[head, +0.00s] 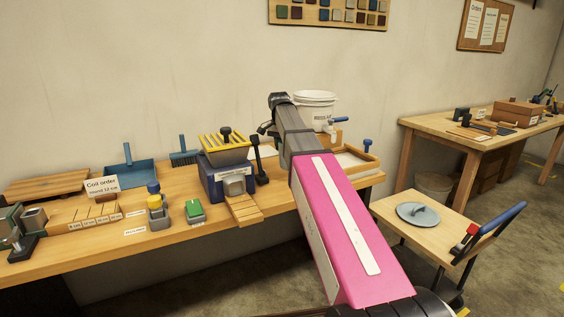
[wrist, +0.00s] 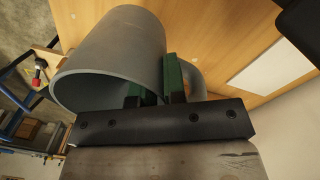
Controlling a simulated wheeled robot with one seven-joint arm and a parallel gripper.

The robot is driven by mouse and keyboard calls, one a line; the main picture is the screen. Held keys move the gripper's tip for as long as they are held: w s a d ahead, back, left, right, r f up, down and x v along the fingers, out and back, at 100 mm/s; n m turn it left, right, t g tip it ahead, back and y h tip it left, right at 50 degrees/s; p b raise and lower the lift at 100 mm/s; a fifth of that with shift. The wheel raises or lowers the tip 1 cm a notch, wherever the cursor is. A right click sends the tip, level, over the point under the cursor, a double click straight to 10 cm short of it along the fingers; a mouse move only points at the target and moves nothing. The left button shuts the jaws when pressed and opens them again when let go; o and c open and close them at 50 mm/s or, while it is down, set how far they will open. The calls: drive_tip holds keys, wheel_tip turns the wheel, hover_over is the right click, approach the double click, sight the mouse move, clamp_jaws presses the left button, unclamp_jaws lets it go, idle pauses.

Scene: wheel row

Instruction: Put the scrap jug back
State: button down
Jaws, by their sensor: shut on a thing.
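The scrap jug (wrist: 112,45) is a grey cylinder with an open mouth and a curved handle on its right side in the wrist view. My gripper (wrist: 154,88), with green finger pads, is shut on the jug at its handle side. Whether the pads pinch only the handle is partly hidden by the jaw. The jug's mouth faces the lower left of the wrist view, and its inside is mostly out of sight. In the head view my pink and grey arm hides the gripper and the jug.
A long wooden bench (head: 95,262) holds a blue machine with a yellow-barred hopper (head: 224,150), a blue dustpan (head: 130,172) and small bins. A white bucket with a tap (head: 316,108) and a wooden tray (head: 352,160) stand behind my arm. A cart (head: 390,210) stands right.

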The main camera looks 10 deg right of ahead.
sight(281, 158)
drive_tip(key=shift+f, duration=2.7)
drive_tip(key=shift+f, duration=0.1)
drive_tip(key=c, duration=1.2)
unclamp_jaws()
drive_tip(key=r, duration=1.2)
drive_tip(key=shift+w+a+r, duration=0.1)
drive_tip(key=shift+w+a, duration=0.05)
drive_tip(key=shift+a, duration=0.1)
